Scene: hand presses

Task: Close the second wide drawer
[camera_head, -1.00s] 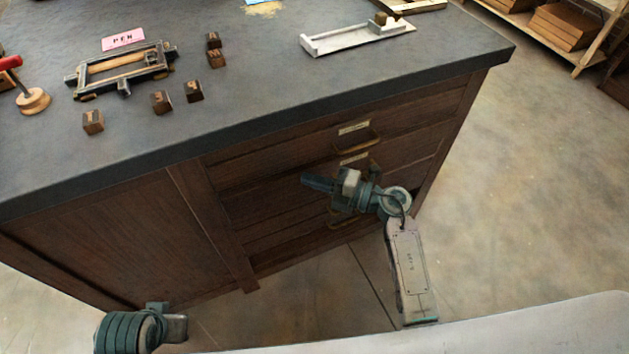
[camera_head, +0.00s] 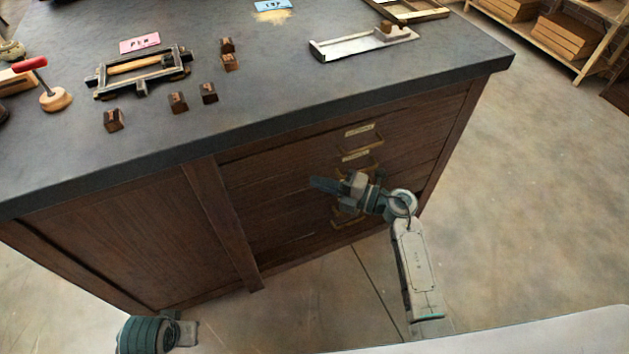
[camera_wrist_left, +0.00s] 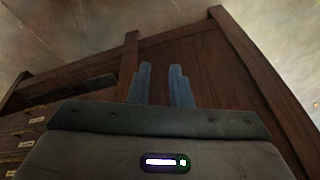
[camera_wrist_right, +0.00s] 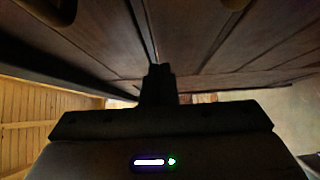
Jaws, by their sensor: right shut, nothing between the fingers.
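The wooden cabinet under the bench has a stack of wide drawers with brass handles and pale labels. The second wide drawer (camera_head: 290,186) is below the top drawer (camera_head: 285,154) and looks about flush; a small gap cannot be ruled out. Its label (camera_head: 355,155) shows, and its handle is partly behind my right gripper. My right gripper (camera_head: 316,183) is shut and empty, in front of the drawer fronts; contact cannot be told. Its closed fingers show in the right wrist view (camera_wrist_right: 160,75). My left gripper (camera_wrist_left: 160,86) is open and empty, facing the cabinet's plain panel.
The dark benchtop (camera_head: 260,110) overhangs the drawers. On it are a small frame press (camera_head: 140,72), several wooden blocks and a metal tray (camera_head: 362,42). Shelves (camera_head: 545,30) stand at the back right. The floor right of the cabinet is clear.

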